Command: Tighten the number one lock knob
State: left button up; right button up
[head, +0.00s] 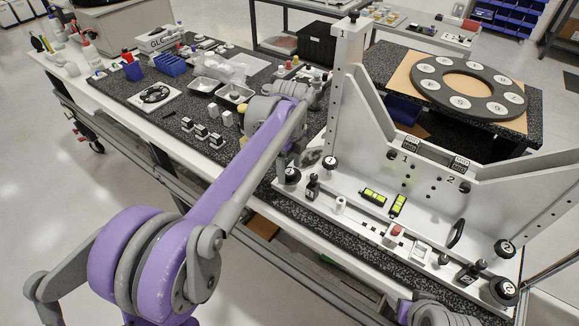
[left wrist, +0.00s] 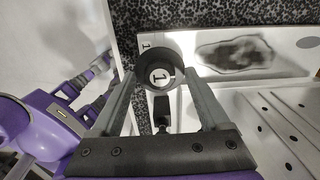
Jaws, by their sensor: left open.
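The number one lock knob, round and black with a white "1" disc, shows in the left wrist view (left wrist: 160,76) between my left gripper's fingers (left wrist: 157,84). Those fingers are open, one on each side of it; I cannot tell whether they touch it. In the head view my left gripper (head: 311,157) is at the left end of the white mirror fixture (head: 365,215). Two black knobs are there: one marked 1 (head: 329,163) and a lower one at the front corner (head: 292,175). I cannot tell which one the fingers surround.
Two knobs marked 2, an upper (head: 505,248) and a lower (head: 504,291), are at the fixture's right end. A tall white upright (head: 347,70) stands close behind my left gripper. Trays (head: 234,95) and small parts cover the bench to the left. A dark ring (head: 470,87) lies behind.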

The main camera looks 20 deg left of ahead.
aim_at(289, 171)
pick_arm(q)
notch_tip(289, 171, up, 11)
jog(key=shift+p, duration=0.4)
jog(key=shift+f, duration=0.1)
